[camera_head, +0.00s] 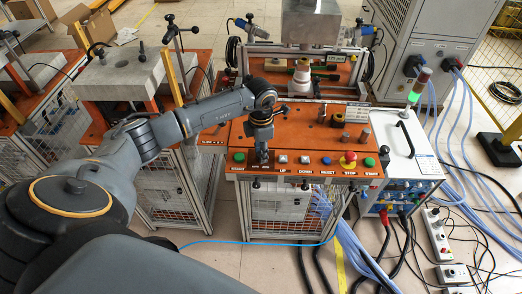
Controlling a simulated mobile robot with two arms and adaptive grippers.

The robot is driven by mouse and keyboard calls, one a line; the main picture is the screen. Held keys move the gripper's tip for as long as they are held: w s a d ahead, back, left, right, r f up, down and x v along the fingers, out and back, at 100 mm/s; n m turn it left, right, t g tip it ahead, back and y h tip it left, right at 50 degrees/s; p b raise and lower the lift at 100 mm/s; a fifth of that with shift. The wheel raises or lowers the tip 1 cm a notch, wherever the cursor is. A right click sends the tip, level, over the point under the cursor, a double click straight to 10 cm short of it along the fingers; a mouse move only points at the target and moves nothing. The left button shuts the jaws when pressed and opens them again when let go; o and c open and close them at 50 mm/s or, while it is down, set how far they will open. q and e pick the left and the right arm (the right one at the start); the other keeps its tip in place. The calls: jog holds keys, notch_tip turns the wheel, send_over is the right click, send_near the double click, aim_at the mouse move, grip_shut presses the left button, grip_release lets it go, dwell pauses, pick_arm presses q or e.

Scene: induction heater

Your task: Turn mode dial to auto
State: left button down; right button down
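The orange control panel (297,140) of the induction heater carries a row of buttons along its front edge. My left gripper (261,157) points down at this row, between the green button (238,157) at the left end and the white UP button (283,159). The mode dial cannot be made out; the gripper covers the spot between these two buttons. The fingertips are at or just above the panel, close together and small. Whether they touch or grip anything cannot be told. My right gripper is not in view.
A white DOWN button (305,160), a blue RESET button (327,161), a red STOP button (349,157) and a green START button (369,162) sit to the right. Metal posts stand on the panel behind. A signal lamp (416,92) glows green at right. Cables lie on the floor.

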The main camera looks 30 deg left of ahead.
pick_arm(q)
jog(key=shift+f+m+b, duration=0.15)
jog(key=shift+m+b, duration=0.35)
jog(key=shift+b, duration=0.25)
jog(key=m+b, duration=0.6)
jog(key=shift+m+b, duration=1.2)
jog(key=shift+b, duration=0.05)
jog(key=shift+m+b, duration=0.85)
jog(key=shift+m, duration=0.35)
jog(key=shift+r, duration=0.2)
jog(key=c, duration=1)
grip_release()
